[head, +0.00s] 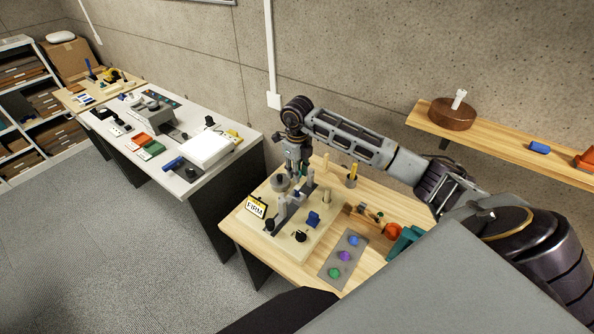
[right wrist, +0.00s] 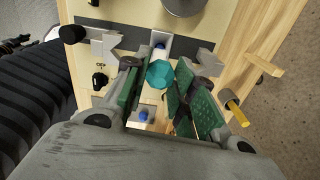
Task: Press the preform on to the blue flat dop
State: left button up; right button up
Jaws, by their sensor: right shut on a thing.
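My right gripper (head: 297,172) is over the fixture board on the wooden table in the head view. In the right wrist view my right gripper (right wrist: 158,75) is shut on the preform (right wrist: 161,73), a teal faceted piece between the green-padded fingertips. In the head view the preform is not clearly visible. A blue-tipped part (right wrist: 160,45) sits in a pale block just beyond the preform, and another blue piece (right wrist: 144,116) shows between the fingers nearer the wrist. I cannot tell which is the blue flat dop, or whether the preform touches it.
An upright yellow stick (head: 353,171) stands behind. A white table (head: 205,173) is left.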

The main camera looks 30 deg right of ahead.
aim_at(297, 188)
dwell(0.3)
jog(key=shift+f+b, duration=1.9)
jog(key=shift+f, duration=0.55)
jog(key=shift+b, duration=0.3)
dwell(0.6)
jog(key=shift+f+b, duration=0.35)
jog(key=shift+f, duration=0.15)
dwell(1.8)
jog(key=shift+s+f, duration=0.15)
jog(key=shift+f, duration=0.05)
dwell(1.8)
